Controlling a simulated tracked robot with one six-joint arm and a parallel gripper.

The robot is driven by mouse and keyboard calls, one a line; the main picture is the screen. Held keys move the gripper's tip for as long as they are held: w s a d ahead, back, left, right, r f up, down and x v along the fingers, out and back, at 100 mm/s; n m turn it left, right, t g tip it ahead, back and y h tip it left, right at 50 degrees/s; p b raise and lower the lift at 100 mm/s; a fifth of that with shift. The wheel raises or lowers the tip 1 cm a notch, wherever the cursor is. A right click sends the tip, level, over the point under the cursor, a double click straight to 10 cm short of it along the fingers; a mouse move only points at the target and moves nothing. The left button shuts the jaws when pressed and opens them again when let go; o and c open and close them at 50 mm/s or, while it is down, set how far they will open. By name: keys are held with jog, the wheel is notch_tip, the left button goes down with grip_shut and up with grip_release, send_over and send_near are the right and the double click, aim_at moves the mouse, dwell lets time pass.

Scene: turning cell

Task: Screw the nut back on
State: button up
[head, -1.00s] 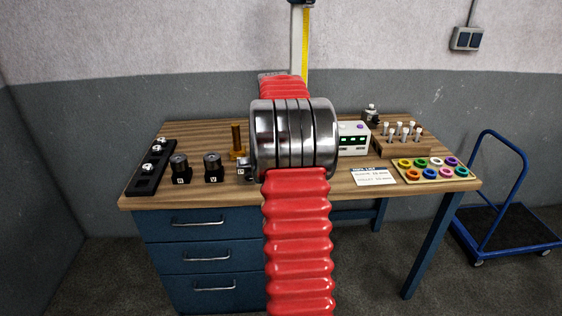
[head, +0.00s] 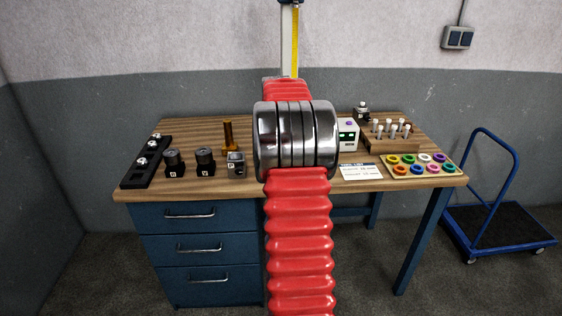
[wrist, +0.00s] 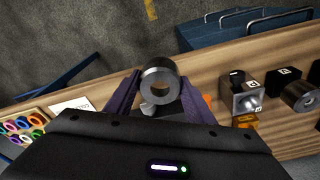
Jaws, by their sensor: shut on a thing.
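A grey metal ring (wrist: 146,92) with a round hole sits between the two purple fingers of my gripper (wrist: 158,86) in the wrist view. My gripper is shut on it and holds it above the bench. Whether the ring is threaded inside is too small to tell. A brass-coloured upright stud (head: 228,135) on a wider foot stands on the bench in the head view; a brass part also shows right of my gripper in the wrist view (wrist: 245,120). In the head view my arm hides my gripper and the ring.
On the wooden bench (head: 185,135) are a grey block (head: 236,166), two black holders (head: 205,162), a black rail (head: 147,164), a white meter (head: 348,134), a pin rack (head: 390,140), a card (head: 361,171) and coloured rings (head: 420,165). A blue trolley (head: 500,228) stands right.

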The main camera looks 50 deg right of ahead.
jog(key=w+a+f+n, duration=0.4)
jog(key=w+a, duration=0.1)
jog(key=a, duration=0.6)
jog(key=w+a+f+n, duration=0.4)
jog(key=w+a+f, duration=0.15)
jog(key=a, duration=0.55)
jog(key=w+a+f+n+t+y, duration=0.1)
jog(key=a+n, duration=0.5)
jog(key=a, duration=2.2)
jog(key=shift+w+a+f+n, duration=0.3)
jog(key=shift+w+n, duration=0.1)
jog(key=shift+w, duration=0.2)
